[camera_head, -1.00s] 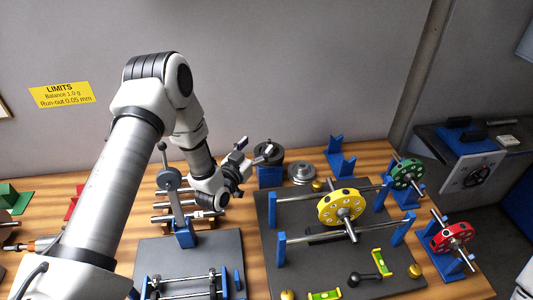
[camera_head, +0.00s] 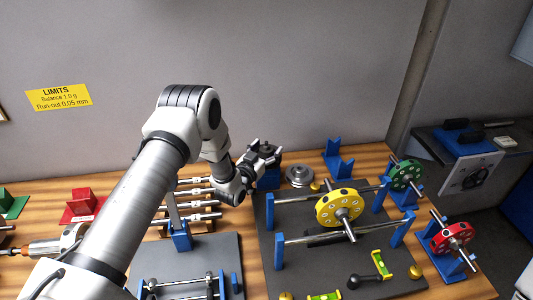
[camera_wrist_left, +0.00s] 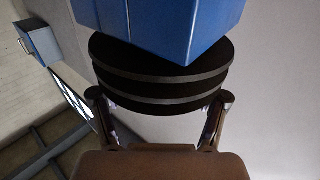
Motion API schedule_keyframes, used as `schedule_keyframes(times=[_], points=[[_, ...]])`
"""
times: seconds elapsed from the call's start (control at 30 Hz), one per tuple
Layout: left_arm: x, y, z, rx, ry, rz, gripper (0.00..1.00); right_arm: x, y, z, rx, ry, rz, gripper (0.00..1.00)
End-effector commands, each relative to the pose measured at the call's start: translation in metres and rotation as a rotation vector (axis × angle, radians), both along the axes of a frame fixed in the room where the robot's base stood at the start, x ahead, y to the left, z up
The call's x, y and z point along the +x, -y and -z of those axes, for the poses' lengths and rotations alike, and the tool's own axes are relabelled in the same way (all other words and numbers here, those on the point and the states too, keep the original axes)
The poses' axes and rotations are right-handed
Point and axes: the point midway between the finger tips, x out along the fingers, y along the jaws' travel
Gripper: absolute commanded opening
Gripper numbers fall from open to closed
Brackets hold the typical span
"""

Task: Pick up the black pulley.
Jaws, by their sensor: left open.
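The black pulley (camera_head: 274,158) sits on top of a blue stand (camera_head: 269,180) at the back of the bench, partly hidden by my left gripper (camera_head: 263,154) in the head view. In the left wrist view the pulley (camera_wrist_left: 160,88) shows as stacked dark discs against the blue stand (camera_wrist_left: 160,25), with the picture upside down. My left gripper (camera_wrist_left: 160,100) is open, with one finger on each side of the pulley. I cannot tell whether the fingers touch it. My right gripper is not in view.
A silver pulley (camera_head: 299,176) lies just right of the blue stand. Several metal shafts (camera_head: 203,200) lie left of it. The dark plate (camera_head: 350,247) in front carries a yellow rotor (camera_head: 339,207). A blue V-block (camera_head: 340,163) stands further right.

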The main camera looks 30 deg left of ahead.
Motion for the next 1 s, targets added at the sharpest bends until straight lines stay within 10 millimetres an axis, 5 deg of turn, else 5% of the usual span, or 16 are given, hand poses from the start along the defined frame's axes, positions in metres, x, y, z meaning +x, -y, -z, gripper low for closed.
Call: schedule_keyframes(times=[0.13,0.33,0.77,1.0], points=[[0.0,0.0,0.001,0.0,0.0,0.0,0.71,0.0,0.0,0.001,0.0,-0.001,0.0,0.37],[0.0,0.0,0.001,0.0,0.0,0.0,0.0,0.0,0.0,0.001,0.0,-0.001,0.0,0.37],[0.001,-0.001,-0.007,0.0,0.008,-0.001,0.0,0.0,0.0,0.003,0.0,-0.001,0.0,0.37],[0.001,-0.001,-0.034,0.0,0.011,-0.002,0.0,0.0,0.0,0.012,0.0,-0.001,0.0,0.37]])
